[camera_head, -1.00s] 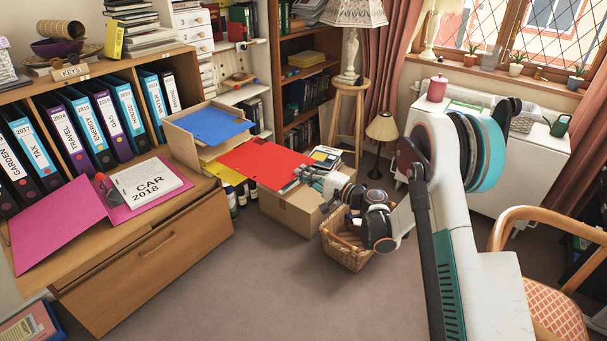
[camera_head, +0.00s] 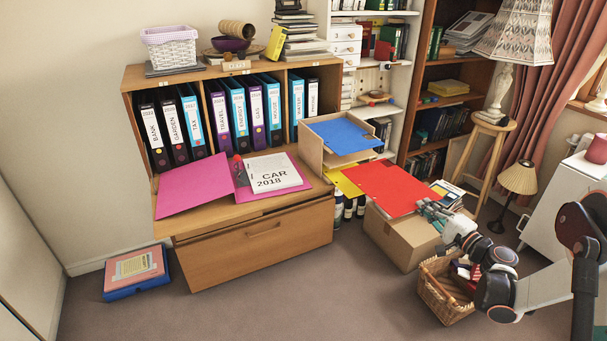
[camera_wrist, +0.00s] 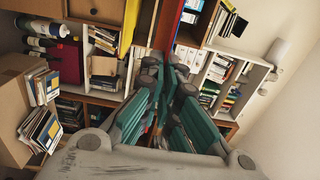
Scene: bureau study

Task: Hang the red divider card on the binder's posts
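The red divider card (camera_head: 392,188) is held out flat in the air beside the letter tray, above a cardboard box. My gripper (camera_head: 432,212) is shut on its right edge. In the wrist view the card (camera_wrist: 170,25) shows nearly edge-on, as a narrow red strip at the tips of my gripper's green-padded fingers (camera_wrist: 172,75). The open pink binder (camera_head: 195,187) lies on the bureau's lowered top. White pages marked CAR 2018 (camera_head: 272,173) lie on its right part. A small red piece (camera_head: 238,165) stands by the pages' left edge; the posts are too small to make out.
A letter tray (camera_head: 312,152) holds a blue card (camera_head: 343,136) above and a yellow card (camera_head: 347,183) below. Several upright binders (camera_head: 235,105) stand behind the pink one. A wicker basket (camera_head: 440,300) and the cardboard box (camera_head: 395,240) stand under my arm. The floor in front is clear.

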